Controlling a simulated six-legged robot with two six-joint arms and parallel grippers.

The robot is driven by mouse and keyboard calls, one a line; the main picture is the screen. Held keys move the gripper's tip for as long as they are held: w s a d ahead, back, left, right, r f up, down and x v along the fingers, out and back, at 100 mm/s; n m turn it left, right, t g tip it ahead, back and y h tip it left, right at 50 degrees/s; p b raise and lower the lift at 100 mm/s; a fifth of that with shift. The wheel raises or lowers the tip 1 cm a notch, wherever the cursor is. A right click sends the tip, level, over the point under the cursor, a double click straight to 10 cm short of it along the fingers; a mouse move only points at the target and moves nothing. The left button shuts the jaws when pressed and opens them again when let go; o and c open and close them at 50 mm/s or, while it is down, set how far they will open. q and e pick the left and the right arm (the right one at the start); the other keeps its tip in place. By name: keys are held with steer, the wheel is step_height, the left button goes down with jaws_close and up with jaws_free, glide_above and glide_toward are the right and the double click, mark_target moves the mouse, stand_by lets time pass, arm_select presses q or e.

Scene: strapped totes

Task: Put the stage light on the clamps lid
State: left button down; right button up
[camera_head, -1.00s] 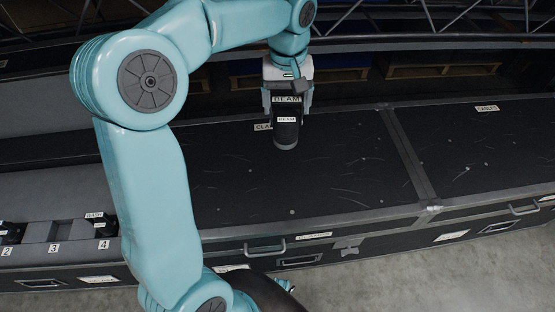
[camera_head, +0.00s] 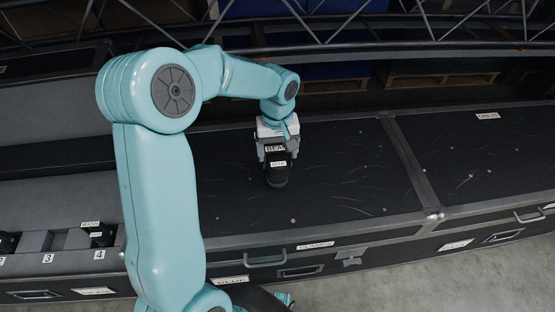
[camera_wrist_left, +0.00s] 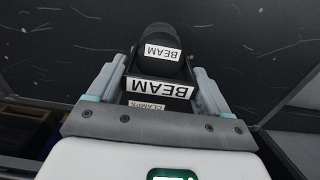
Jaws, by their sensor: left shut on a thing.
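My left gripper (camera_head: 276,153) is shut on a black stage light (camera_head: 277,177) with white BEAM labels, over the black clamps lid (camera_head: 330,180). The stage light also shows in the left wrist view (camera_wrist_left: 160,50), between the two fingers of the left gripper (camera_wrist_left: 155,85). A CLAMPS label (camera_wrist_left: 146,105) on the lid shows partly behind the light in that view. In the head view the light is low over the lid; I cannot tell whether it touches. My right gripper is not in view.
The cables lid (camera_head: 480,150) lies to the right, past a grey metal edge strip (camera_head: 408,165). At the left are numbered slots, with a black WASH light (camera_head: 100,235) in slot 4 and slot 3 (camera_head: 45,242) empty. Metal truss (camera_head: 350,30) runs behind.

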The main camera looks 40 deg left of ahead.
mark_target(278, 159)
arm_select(q)
step_height(278, 159, down, 4)
steer(key=shift+w+r, duration=0.1)
steer(key=shift+r, duration=0.05)
steer(key=shift+f+b, duration=0.25)
steer(key=shift+b, duration=0.15)
jaws_free()
steer(key=shift+r+p, duration=0.45)
steer(key=shift+r, duration=0.05)
step_height(278, 159, up, 12)
steer(key=shift+f+p, duration=0.2)
steer(key=shift+p, duration=0.65)
